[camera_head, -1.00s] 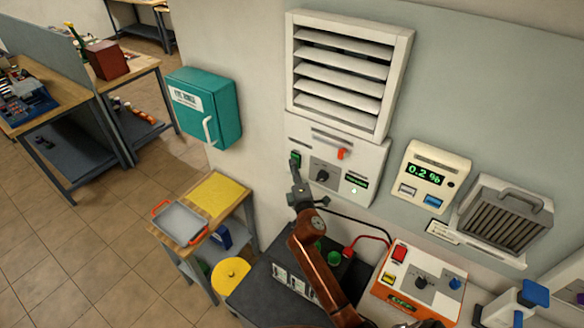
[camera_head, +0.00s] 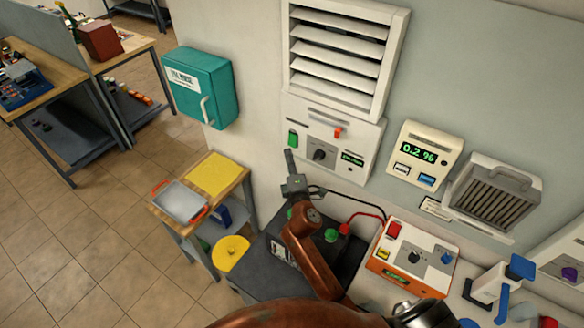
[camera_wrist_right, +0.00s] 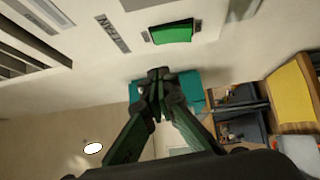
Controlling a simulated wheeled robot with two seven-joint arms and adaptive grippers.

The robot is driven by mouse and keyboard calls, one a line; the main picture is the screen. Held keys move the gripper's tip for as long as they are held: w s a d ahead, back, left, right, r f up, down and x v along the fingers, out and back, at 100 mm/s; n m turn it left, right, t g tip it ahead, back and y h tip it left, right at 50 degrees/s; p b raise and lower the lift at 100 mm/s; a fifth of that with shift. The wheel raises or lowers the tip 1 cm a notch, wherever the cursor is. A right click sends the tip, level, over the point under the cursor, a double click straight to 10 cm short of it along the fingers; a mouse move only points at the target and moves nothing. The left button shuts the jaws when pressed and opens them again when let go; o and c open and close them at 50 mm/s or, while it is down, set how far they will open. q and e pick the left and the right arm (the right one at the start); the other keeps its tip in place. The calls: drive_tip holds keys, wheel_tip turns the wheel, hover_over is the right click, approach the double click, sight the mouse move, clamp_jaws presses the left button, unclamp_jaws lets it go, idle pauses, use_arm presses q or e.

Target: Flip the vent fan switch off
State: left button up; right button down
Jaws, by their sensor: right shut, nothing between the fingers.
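The vent fan switch, a green rocker (camera_head: 293,138), sits at the left of the white control panel (camera_head: 362,168) under the louvred vent (camera_head: 340,48). In the right wrist view the green rocker (camera_wrist_right: 172,33) shows unobstructed beyond the fingertips, next to a small printed label (camera_wrist_right: 113,34). My right gripper (camera_head: 289,155) is shut and empty, with its tips just below the rocker in the head view. In the wrist view the shut tips (camera_wrist_right: 158,75) appear apart from the rocker. I cannot tell which way it is set. My left gripper is not in view.
The panel also has a black knob (camera_head: 319,155), a red lever (camera_head: 338,132) and a green display (camera_head: 352,159). A teal cabinet (camera_head: 203,88) hangs to the left. A 0.2 % meter (camera_head: 425,155) and a grey heater-like unit (camera_head: 493,195) are to the right.

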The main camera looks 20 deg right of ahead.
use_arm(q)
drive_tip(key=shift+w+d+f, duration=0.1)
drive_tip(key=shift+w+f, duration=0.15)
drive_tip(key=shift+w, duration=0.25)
use_arm(e)
drive_tip(key=v, duration=0.6)
drive_tip(key=shift+a+r, duration=0.25)
drive_tip(key=shift+r, duration=0.15)
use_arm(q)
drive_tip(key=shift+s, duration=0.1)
use_arm(e)
drive_tip(key=shift+s, duration=0.1)
